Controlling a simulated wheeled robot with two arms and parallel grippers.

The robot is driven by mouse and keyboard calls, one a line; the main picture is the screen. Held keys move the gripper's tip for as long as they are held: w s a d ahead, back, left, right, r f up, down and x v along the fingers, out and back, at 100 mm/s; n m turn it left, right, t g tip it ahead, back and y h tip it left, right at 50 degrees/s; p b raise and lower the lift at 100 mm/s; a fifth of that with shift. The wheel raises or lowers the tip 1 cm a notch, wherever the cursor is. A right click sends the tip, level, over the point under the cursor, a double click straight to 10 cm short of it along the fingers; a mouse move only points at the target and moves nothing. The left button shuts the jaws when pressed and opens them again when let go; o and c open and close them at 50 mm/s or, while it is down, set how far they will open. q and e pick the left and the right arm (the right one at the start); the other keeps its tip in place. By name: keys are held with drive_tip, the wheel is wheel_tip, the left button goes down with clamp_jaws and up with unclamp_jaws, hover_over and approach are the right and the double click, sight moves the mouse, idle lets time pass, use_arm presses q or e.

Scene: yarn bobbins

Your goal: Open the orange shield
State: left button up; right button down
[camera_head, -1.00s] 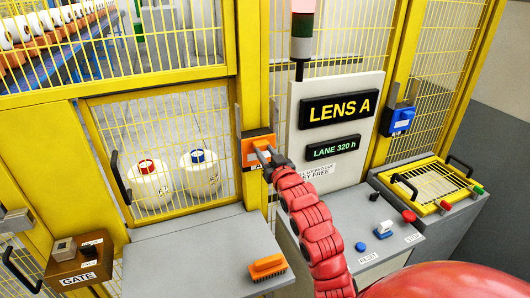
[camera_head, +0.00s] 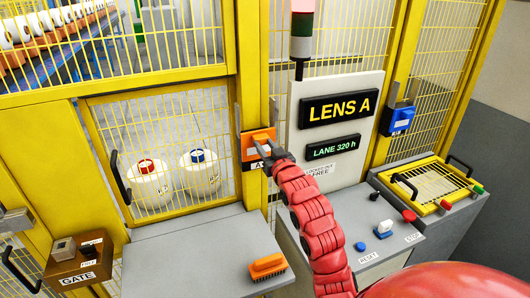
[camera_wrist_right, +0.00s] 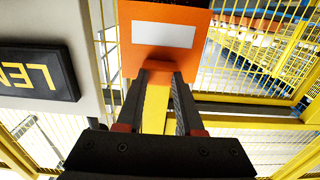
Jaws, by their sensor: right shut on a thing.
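The orange shield (camera_head: 260,141) is a flat flap on a yellow post, between the mesh door and the LENS A panel. My right gripper (camera_head: 266,157) is at its lower edge, shut on it. In the right wrist view the shield (camera_wrist_right: 178,38) shows a pale label, and the two fingertips (camera_wrist_right: 160,72) meet its edge. The shield looks tilted out a little from its mount; what lies behind it is hidden. My left gripper is not in view.
The LENS A panel (camera_head: 334,150) stands close to the right of my right arm. A blue shield (camera_head: 403,117) is on the post further right. An orange brush (camera_head: 268,267) lies on the grey table (camera_head: 190,262).

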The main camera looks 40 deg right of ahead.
wheel_tip(320, 180, up, 8)
drive_tip(key=b, duration=0.1)
drive_tip(key=shift+f, duration=0.25)
drive_tip(key=c, duration=0.5)
unclamp_jaws()
drive_tip(key=shift+c, duration=0.2)
